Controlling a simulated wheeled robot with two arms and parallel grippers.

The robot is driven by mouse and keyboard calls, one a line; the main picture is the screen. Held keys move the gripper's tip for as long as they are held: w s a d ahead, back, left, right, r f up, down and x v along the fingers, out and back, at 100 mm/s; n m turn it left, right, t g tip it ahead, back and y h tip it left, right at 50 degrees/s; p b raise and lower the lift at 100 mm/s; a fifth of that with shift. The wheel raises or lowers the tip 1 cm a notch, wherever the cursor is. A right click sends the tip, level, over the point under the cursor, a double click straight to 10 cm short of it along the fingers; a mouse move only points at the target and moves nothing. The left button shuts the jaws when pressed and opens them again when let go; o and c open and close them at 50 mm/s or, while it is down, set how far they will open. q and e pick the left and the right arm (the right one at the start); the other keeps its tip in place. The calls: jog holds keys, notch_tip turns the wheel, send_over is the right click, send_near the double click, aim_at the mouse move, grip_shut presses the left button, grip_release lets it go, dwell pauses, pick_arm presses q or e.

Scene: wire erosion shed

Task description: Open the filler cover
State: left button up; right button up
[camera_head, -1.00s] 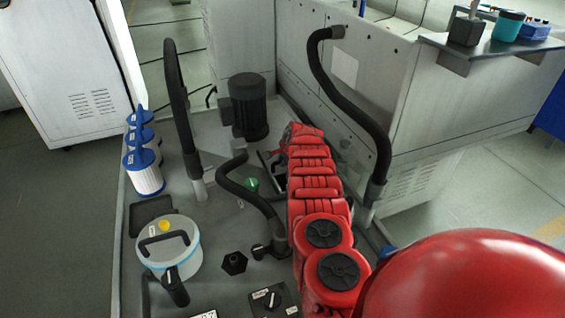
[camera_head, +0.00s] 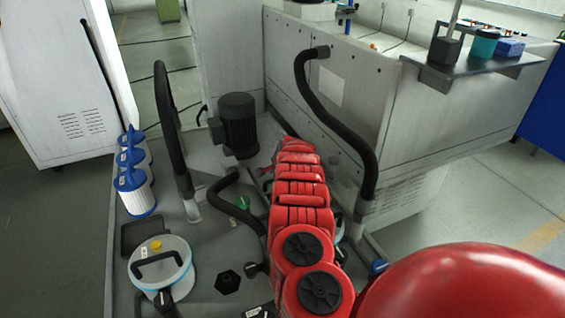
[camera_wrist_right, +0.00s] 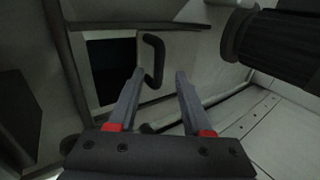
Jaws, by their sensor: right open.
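In the right wrist view a pale flat cover plate (camera_wrist_right: 179,48) with a bent dark handle (camera_wrist_right: 153,60) lies beside a dark square opening (camera_wrist_right: 108,70); I take this plate as the filler cover. My right gripper (camera_wrist_right: 160,76) is open and empty. Its two fingers point at the plate, with the handle near the left fingertip; I cannot tell whether they touch. In the head view my red right arm reaches forward over the grey deck and hides the gripper and the cover. My left gripper is not in view.
Black curved hoses (camera_head: 333,110) rise near the arm, and a black motor (camera_head: 238,125) stands just beyond it. A white lidded pot (camera_head: 160,270) and blue-white filters (camera_head: 134,190) stand at the left. A grey shelf (camera_head: 470,66) with small containers is at the right.

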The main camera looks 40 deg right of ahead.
jog(key=p+v, duration=1.4)
jog(key=p, duration=0.1)
jog(key=shift+s+r, duration=0.2)
jog(key=shift+r, duration=0.1)
jog(key=shift+a, duration=0.15)
